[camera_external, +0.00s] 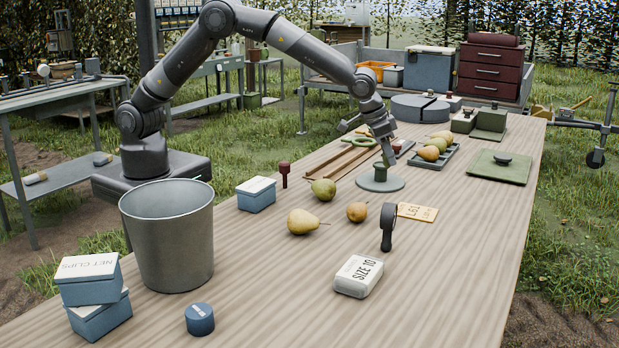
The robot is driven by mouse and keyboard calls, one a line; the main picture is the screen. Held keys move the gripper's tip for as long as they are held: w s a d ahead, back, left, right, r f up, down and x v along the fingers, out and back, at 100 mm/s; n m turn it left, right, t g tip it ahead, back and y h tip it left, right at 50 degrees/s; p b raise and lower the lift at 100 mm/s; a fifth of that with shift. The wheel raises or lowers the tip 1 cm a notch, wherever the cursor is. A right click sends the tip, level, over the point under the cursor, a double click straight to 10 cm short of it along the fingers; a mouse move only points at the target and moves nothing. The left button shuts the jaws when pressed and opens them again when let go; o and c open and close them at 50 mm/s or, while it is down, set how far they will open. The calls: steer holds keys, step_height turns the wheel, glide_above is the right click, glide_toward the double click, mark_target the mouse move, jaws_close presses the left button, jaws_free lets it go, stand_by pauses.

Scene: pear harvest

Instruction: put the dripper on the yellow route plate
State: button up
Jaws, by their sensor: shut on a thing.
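The yellow route plate (417,212) lies flat on the table, right of the middle, with dark markings on it. My gripper (383,163) is at the far side of the plate, pointing down and shut on a small dark green and reddish piece (380,173). This piece is at a round grey-green disc (393,184) on the table. I cannot tell whether it rests on the disc or is part of it, nor whether it is the dripper. The fingertips are small and partly hidden.
A black upright tool (388,228) stands close to the plate's left. Pears (303,222) lie to the left, and a white SIZE 10 block (358,276) is in front. A dark red peg (284,174) stands near a blue box (256,194). The table's right front is clear.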

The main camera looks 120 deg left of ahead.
steer(key=w+d+m+h, duration=0.1)
steer(key=w+d+m, duration=0.2)
steer(key=d, duration=1.2)
glide_above(408, 214)
steer(key=s, duration=0.2)
steer(key=f, duration=0.6)
steer(key=shift+w+d+f, duration=0.2)
steer(key=shift+f, duration=2.1)
steer(key=shift+f, duration=0.1)
steer(key=o, duration=0.9)
steer(key=shift+o, duration=0.2)
